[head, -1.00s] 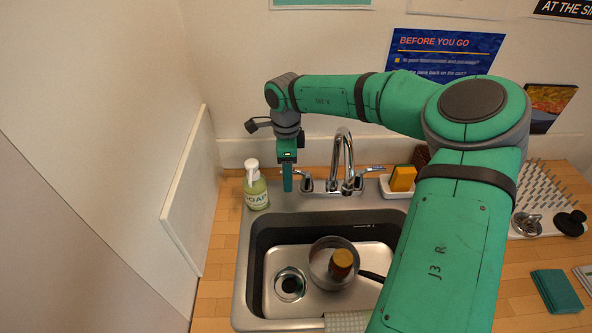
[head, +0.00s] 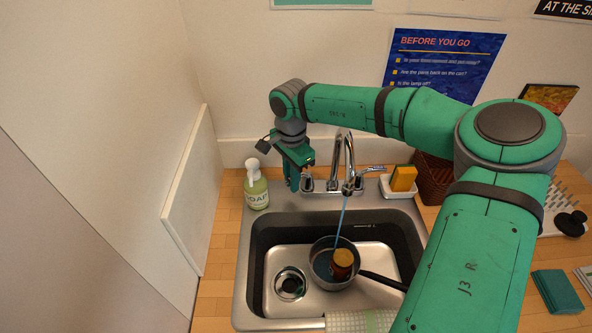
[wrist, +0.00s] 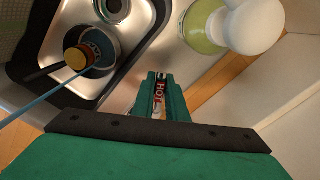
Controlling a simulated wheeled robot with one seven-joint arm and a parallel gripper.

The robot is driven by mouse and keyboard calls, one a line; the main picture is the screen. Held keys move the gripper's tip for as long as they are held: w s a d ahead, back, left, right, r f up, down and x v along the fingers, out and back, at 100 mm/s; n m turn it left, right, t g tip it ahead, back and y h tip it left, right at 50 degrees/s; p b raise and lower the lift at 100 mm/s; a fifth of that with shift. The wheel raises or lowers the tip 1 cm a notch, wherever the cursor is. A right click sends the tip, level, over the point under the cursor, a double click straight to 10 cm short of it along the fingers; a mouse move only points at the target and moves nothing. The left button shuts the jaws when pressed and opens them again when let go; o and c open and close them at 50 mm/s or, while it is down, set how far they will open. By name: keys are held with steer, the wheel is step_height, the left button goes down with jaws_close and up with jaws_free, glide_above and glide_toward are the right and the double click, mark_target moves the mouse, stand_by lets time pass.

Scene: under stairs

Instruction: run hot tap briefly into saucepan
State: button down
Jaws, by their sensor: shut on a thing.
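The steel saucepan (head: 322,248) sits in the sink (head: 300,305), its dark handle toward the lower right. A jar with an orange-yellow lid (head: 343,258) stands in it; both also show in the wrist view, the saucepan (wrist: 112,45) and the jar (wrist: 76,57). A blue stream of water (head: 341,222) runs from the chrome spout (head: 349,160) into the saucepan. My gripper (head: 297,184) is at the tap handle left of the spout. In the wrist view it is shut on the hot tap handle (wrist: 159,92), marked HOT, whose sides the fingers hide.
A soap bottle (head: 257,190) stands close to the left of my gripper. A drain (head: 290,284) is left of the saucepan. A checked cloth (head: 350,322) hangs at the front rim.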

steer(key=shift+s+d, duration=0.1)
steer(key=shift+d, duration=0.05)
steer(key=n, duration=0.2)
steer(key=s+d+n, duration=0.1)
steer(key=n, duration=0.1)
steer(key=shift+s+d, duration=0.1)
steer(key=shift+d, duration=0.05)
stand_by(3.7)
steer(key=m, duration=0.1)
steer(key=w+a+m, duration=0.1)
steer(key=shift+w+m, duration=0.1)
steer(key=shift+m, duration=0.3)
steer(key=m, duration=0.1)
steer(key=w+m, duration=0.1)
steer(key=m, duration=0.1)
steer(key=a+m, duration=0.1)
steer(key=shift+w, duration=0.35)
